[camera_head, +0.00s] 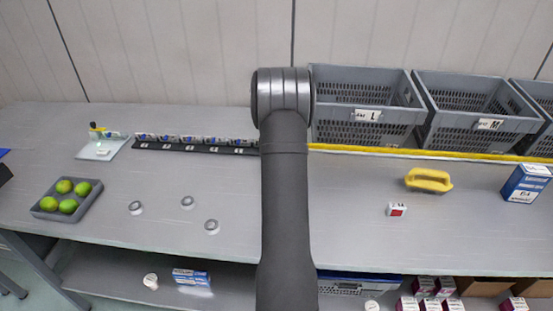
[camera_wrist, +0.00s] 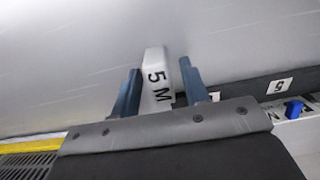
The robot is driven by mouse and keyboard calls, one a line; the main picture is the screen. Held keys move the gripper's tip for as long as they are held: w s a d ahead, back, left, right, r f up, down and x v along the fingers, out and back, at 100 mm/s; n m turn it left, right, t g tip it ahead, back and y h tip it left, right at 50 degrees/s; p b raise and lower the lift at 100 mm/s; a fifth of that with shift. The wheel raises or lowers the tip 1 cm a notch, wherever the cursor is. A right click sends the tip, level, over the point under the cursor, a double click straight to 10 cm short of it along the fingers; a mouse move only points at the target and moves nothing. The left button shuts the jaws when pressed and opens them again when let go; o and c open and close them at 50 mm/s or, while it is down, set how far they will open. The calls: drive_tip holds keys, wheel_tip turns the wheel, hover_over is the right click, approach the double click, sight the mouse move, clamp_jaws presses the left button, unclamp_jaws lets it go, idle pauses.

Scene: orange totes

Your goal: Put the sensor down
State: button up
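A white sensor (camera_wrist: 156,78) marked "5 M" sits between the two blue fingers of my gripper (camera_wrist: 160,85) in the wrist view. The sensor's far end sticks out past the fingertips, over a bare grey surface. How close its underside is to that surface cannot be told. In the head view my own arm hides the gripper and this sensor.
A black rack (camera_head: 190,147) with several small units lies left of my arm. Grey crates marked L (camera_head: 358,134) and M (camera_head: 477,145) stand behind a yellow strip (camera_head: 420,154). A yellow handle (camera_head: 428,180) and a small white-red box (camera_head: 396,210) lie right. Bare table lies between.

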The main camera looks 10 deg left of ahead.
drive_tip(key=shift+o, duration=0.5)
wheel_tip(320, 180, up, 12)
drive_tip(key=shift+r, duration=0.2)
idle(0.4)
